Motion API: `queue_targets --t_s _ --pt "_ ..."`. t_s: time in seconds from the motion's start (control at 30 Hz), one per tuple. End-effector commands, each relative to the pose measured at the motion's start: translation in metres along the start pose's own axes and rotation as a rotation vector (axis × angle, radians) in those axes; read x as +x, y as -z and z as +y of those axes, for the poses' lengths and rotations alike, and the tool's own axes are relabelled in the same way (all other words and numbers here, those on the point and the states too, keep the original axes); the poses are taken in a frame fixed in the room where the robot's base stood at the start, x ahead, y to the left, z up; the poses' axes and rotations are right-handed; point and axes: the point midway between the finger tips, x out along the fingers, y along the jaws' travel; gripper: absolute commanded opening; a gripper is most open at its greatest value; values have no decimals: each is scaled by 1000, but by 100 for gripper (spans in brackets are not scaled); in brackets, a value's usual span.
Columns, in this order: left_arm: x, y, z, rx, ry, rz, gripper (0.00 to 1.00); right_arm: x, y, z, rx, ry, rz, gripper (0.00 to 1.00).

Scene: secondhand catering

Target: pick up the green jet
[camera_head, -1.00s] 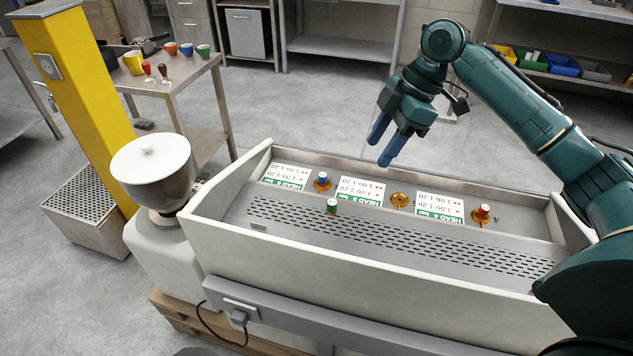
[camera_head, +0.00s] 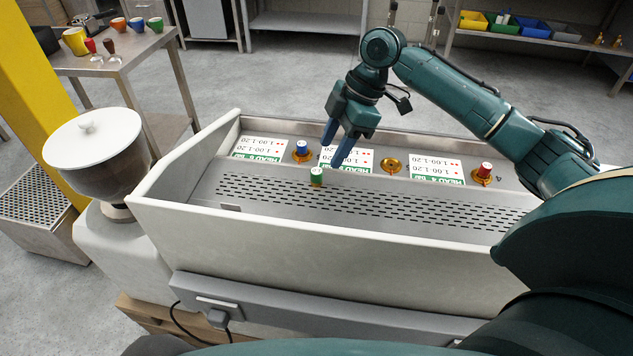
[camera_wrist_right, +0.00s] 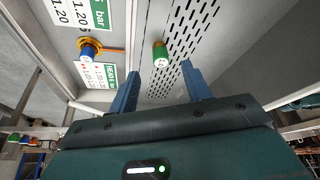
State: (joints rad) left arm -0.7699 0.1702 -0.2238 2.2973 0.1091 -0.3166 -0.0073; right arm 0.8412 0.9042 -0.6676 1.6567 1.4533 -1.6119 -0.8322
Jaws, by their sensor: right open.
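The green jet (camera_head: 316,176) is a small green-topped cylinder with a brassy base. It stands on the slotted steel drip tray (camera_head: 370,204) of the machine. In the right wrist view the green jet (camera_wrist_right: 160,54) shows ahead of my fingers, between their lines. My right gripper (camera_head: 339,157) is open and empty, with blue fingers pointing down, just above and to the right of the jet in the head view. The right wrist view also shows my right gripper (camera_wrist_right: 160,82) with its fingers apart. They do not appear to touch the jet. My left gripper is not in view.
A blue jet (camera_head: 302,149) and a red jet (camera_head: 483,171) stand in brass holders; another brass holder (camera_head: 391,165) is empty. White label cards (camera_head: 435,168) lie between them. The tray has raised walls (camera_head: 300,240). A grinder with a hopper (camera_head: 97,165) stands at the left.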

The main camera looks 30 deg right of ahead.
Motion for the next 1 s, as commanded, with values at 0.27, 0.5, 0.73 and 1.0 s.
queue_targets --t_s 0.27,0.5,0.73,1.0 --pt "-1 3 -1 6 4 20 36 22 1 0 0 0 0 49" --pt "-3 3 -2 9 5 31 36 52 10 -1 0 2 1 49" --pt "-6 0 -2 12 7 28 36 73 10 -1 1 0 0 49" --pt "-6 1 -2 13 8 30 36 72 10 -1 0 -1 -1 39"
